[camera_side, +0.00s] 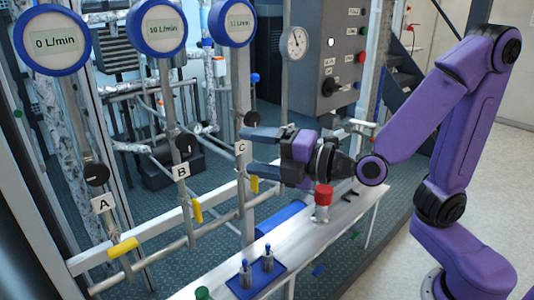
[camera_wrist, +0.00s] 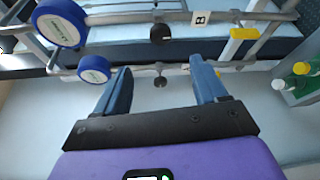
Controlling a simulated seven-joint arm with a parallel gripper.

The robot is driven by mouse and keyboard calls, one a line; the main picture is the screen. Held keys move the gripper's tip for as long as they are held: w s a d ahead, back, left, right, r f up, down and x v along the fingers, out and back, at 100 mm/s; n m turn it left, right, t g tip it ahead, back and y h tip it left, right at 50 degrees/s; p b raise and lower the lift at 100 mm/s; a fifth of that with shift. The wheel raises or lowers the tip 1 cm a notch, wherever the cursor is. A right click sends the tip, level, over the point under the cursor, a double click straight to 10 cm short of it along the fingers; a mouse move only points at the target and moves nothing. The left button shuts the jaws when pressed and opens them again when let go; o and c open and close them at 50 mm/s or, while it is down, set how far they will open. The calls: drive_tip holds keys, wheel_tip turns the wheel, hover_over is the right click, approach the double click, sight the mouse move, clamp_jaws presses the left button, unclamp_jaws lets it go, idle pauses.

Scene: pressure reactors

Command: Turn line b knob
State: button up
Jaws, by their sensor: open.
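Line B's black round knob (camera_side: 186,143) sits on its pipe just above the label B (camera_side: 181,171), under a blue-rimmed gauge (camera_side: 160,27) that reads about 10 L/min. In the wrist view, the black knob (camera_wrist: 160,33) near label B (camera_wrist: 200,18) lies beyond my fingertips. My gripper (camera_side: 250,149) is open and empty, its blue fingers pointing left near line C, to the right of line B's knob. In the wrist view, another black knob (camera_wrist: 160,82), apparently line C's, shows between the fingers of my gripper (camera_wrist: 160,66). I cannot tell its depth.
Line C's knob (camera_side: 251,118) is close to my upper finger. Line A's knob (camera_side: 97,174) is at far left. Yellow handles (camera_side: 197,211) sit lower on the pipes. A bench (camera_side: 325,230) below holds a red-capped item (camera_side: 323,195) and a blue tray (camera_side: 250,284).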

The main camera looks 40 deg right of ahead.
drive_tip(key=shift+v, duration=0.85)
drive_tip(key=s+d+f+m+g+h, duration=0.25)
drive_tip(key=d+f+m+h, duration=0.2)
drive_tip(key=d, duration=0.25)
drive_tip(key=s+d+f+m+g+h, duration=0.2)
drive_tip(key=d+f+m+g+h, duration=0.15)
drive_tip(key=d+f, duration=0.2)
drive_tip(key=s+f+m+g+y, duration=0.1)
drive_tip(key=s+f+g, duration=0.1)
drive_tip(key=s+g, duration=0.3)
drive_tip(key=s+f+m+g+y, duration=0.1)
drive_tip(key=s+g, duration=0.3)
drive_tip(key=s, duration=0.7)
drive_tip(key=shift+a+f+m+g, duration=0.4)
drive_tip(key=shift+f+m, duration=0.1)
drive_tip(key=shift+m, duration=0.3)
idle(3.5)
